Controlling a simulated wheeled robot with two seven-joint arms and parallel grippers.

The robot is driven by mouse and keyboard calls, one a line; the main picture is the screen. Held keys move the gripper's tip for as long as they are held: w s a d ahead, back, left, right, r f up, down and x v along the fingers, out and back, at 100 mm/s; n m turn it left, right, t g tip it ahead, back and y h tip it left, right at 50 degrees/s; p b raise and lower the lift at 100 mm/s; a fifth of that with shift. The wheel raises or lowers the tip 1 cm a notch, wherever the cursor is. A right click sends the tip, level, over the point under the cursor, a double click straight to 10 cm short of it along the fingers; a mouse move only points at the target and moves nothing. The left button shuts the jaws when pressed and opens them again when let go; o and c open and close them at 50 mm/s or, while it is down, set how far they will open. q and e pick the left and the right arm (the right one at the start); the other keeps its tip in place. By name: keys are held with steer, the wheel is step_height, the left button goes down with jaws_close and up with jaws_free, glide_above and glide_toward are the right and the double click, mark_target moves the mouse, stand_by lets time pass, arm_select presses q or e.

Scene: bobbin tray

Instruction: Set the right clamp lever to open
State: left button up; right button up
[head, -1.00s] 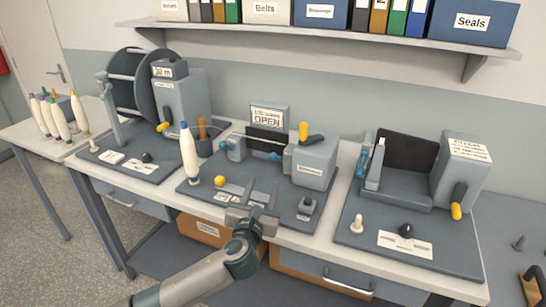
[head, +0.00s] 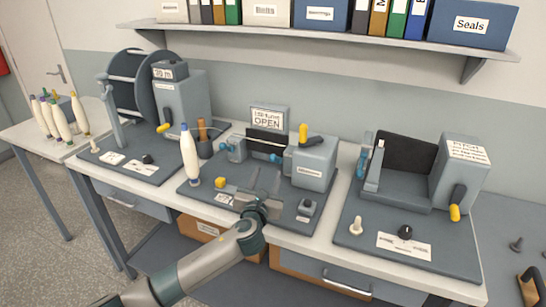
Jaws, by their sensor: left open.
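The right station has a dark lever with a yellow grip (head: 455,212) on the side of its grey block (head: 459,168), hanging down. The middle station has a similar lever with a yellow grip (head: 303,132), pointing up from the top of its grey box (head: 314,163). My left gripper (head: 266,183) is open and empty over the front of the middle station's base, its fingers pointing away from me. It is well to the left of the right station's lever and in front of and below the middle one. My right gripper is out of view.
A white bobbin (head: 190,158) with a blue tip stands left of my gripper, near a yellow knob (head: 220,183). A sign (head: 269,118) reading OPEN stands behind. The right base plate (head: 370,247) carries a white peg (head: 356,226) and a black knob (head: 405,232).

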mark_target(272, 160)
arm_select(q)
steer(key=w, duration=0.9)
steer(key=shift+d, duration=0.4)
steer(key=shift+w, duration=0.8)
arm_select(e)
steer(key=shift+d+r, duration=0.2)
arm_select(q)
jaws_close()
steer(key=shift+f+b, duration=0.2)
steer(key=shift+b, duration=0.1)
steer(key=b, duration=0.3)
steer(key=f+t+b, duration=0.1)
steer(key=b, duration=0.2)
steer(key=shift+s, duration=0.25)
steer(key=t+b, duration=0.1)
steer(key=b, duration=0.4)
steer(key=shift+s+f+n+t+b, duration=0.2)
steer(key=shift+n+t+b, duration=0.1)
steer(key=shift+t+b, duration=0.1)
steer(key=shift+r, duration=0.15)
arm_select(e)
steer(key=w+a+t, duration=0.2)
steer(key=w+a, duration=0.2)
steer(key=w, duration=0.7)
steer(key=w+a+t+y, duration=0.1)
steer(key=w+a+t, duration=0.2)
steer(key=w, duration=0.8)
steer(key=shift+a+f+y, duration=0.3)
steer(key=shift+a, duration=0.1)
